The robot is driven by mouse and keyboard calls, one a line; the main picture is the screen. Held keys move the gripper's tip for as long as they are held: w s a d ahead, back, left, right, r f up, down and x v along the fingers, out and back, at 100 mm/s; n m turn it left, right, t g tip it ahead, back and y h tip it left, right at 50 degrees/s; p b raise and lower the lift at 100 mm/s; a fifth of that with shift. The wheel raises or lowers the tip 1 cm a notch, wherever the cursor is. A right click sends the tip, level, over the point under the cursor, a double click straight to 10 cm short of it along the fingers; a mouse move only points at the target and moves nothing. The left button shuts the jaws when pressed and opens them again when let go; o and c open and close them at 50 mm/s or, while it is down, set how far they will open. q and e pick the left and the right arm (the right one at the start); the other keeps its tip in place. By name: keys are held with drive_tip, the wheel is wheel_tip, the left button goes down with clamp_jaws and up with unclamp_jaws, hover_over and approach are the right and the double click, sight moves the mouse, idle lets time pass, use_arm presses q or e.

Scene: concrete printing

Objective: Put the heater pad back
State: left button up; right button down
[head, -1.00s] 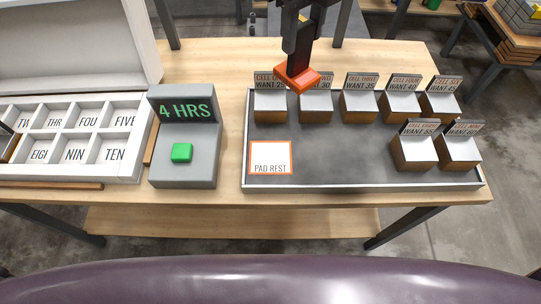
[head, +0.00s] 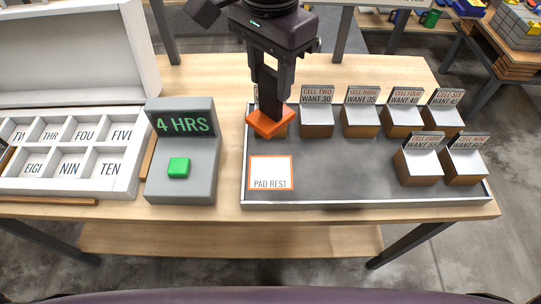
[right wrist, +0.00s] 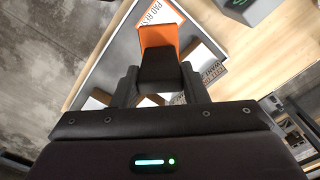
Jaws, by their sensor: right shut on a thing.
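The orange heater pad (head: 270,123) is gripped by its black upper part in my right gripper (head: 270,98), which is shut on it. The pad hangs over the back left of the grey tray (head: 345,170), in front of the first cell block and hiding most of it. The white pad rest square (head: 270,173) with its orange border lies bare, nearer the front than the pad. In the right wrist view the pad (right wrist: 158,36) sticks out beyond the fingers, beside the pad rest lettering (right wrist: 150,14). My left gripper is not in view.
Several labelled cell blocks (head: 317,120) stand along the tray's back and right side. A grey box with a green button (head: 179,168) reads 4 HRS to the left. A white compartment box (head: 70,150) is further left. The tray's front middle is clear.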

sight(270, 102)
wheel_tip(270, 102, down, 18)
drive_tip(key=shift+r, duration=0.2)
idle(0.4)
drive_tip(key=c, duration=0.8)
unclamp_jaws()
drive_tip(key=shift+f, duration=0.2)
drive_tip(key=shift+c, duration=0.2)
wheel_tip(270, 102, up, 12)
drive_tip(key=shift+r, duration=0.2)
